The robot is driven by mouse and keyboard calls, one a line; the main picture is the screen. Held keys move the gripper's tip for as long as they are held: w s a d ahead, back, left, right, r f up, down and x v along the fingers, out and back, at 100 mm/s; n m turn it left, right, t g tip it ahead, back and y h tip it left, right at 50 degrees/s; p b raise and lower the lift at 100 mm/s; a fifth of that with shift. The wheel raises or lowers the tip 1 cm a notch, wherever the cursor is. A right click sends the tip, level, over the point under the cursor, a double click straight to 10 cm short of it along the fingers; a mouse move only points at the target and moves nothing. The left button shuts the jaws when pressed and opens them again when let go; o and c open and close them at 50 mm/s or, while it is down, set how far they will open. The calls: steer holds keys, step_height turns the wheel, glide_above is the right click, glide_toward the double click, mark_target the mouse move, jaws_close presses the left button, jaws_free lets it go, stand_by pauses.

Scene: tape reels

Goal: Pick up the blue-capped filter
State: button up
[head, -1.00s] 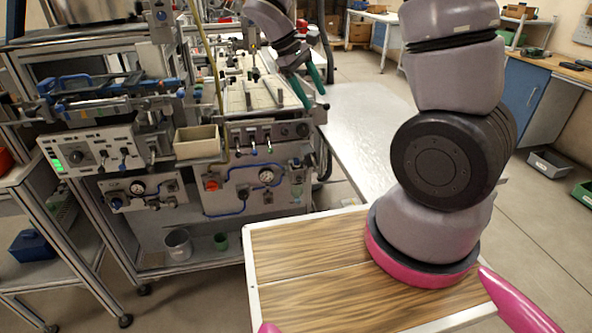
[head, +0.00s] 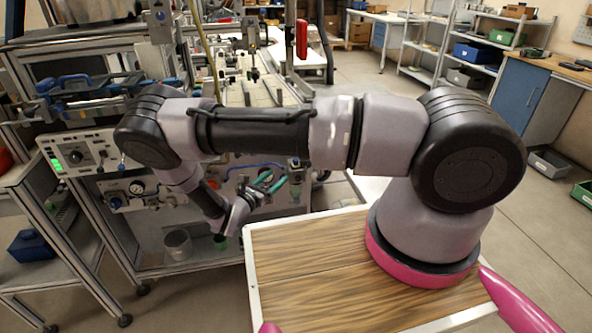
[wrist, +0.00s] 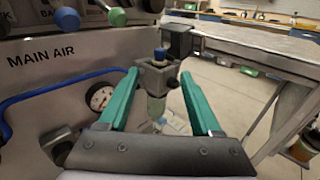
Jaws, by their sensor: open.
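The blue-capped filter (wrist: 157,80) shows in the wrist view, upright on the front of the machine panel. It has a blue knob on top, a grey body and a clear bowl below. My gripper (wrist: 159,72) is open, with its green fingers on either side of the filter in the picture. I cannot tell how far the fingertips are from it, but no grip is visible. In the head view my gripper (head: 275,179) is low in front of the panel, pointing right.
A gauge (wrist: 101,97) and a blue hose (wrist: 50,93) are left of the filter. A dark bracket (wrist: 178,42) is close behind its top right. A pale bench (wrist: 265,55) extends to the right. A grey bucket (head: 178,245) stands on the lower shelf.

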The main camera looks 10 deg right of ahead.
steer(key=shift+n+t, duration=0.3)
steer(key=x, duration=0.7)
steer(key=f+x, duration=0.1)
steer(key=x, duration=0.2)
steer(key=shift+w+d, duration=0.1)
steer(key=shift+d, duration=0.25)
steer(key=shift+r, duration=0.1)
jaws_close()
